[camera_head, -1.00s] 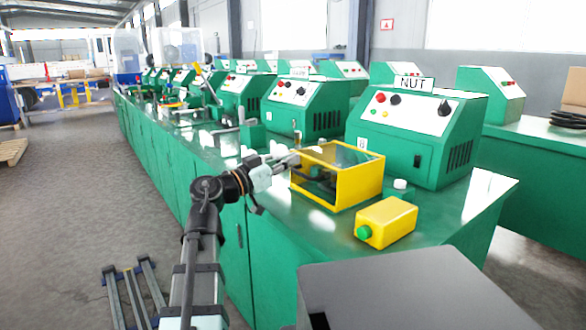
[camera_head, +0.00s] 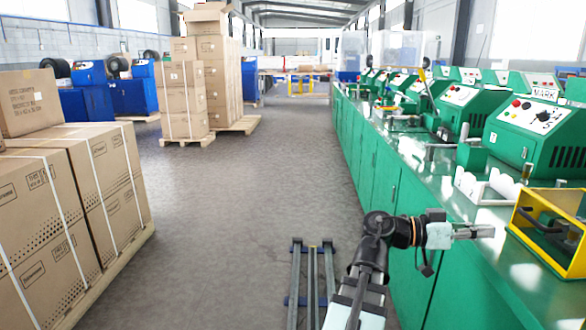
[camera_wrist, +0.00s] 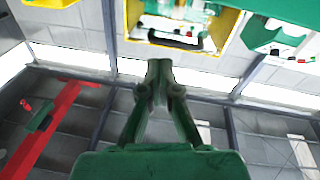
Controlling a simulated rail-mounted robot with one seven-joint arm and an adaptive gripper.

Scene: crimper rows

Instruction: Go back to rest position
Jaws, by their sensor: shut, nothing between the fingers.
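My gripper (camera_head: 490,231) is at the end of my bent arm, above the near left edge of the green bench (camera_head: 455,262). Its fingers are shut and empty, pointing right. Their tips are just left of the yellow-framed box (camera_head: 512,221), with a small gap in the picture. In the wrist view my gripper (camera_wrist: 160,68) shows its fingertips together, with the yellow frame (camera_wrist: 132,16) beyond them. A dark curved handle shows inside the frame.
Green machines (camera_head: 525,128) line the bench, with a white bracket (camera_head: 490,188) behind my gripper. Strapped cartons (camera_head: 75,190) stand at the left, and stacked cartons (camera_head: 182,98) farther back.

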